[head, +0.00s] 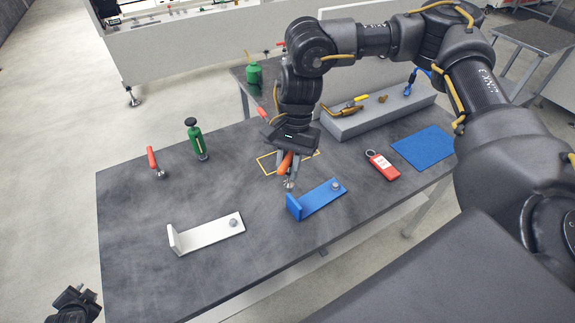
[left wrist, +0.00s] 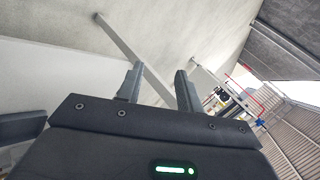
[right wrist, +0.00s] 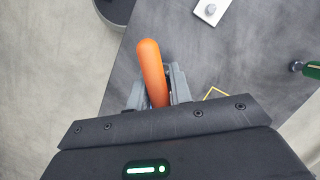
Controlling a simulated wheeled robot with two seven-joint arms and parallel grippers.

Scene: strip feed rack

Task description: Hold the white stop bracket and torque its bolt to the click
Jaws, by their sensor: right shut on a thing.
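The white stop bracket (head: 200,236) lies on the dark table with its upright flange at the left and its bolt (head: 233,222) near the right end. Part of it shows at the top of the right wrist view (right wrist: 205,14). My right gripper (head: 288,158) is shut on an orange-handled tool (right wrist: 152,72), held above the table behind the blue bracket (head: 318,203), its metal end (head: 289,184) pointing down in the head view. My left gripper (head: 84,293) is off the table's front left corner; its fingers stand apart and empty in the left wrist view (left wrist: 158,88).
A red-handled tool (head: 152,159) and a green-handled tool (head: 195,140) stand behind the white bracket. The table around the white bracket is clear.

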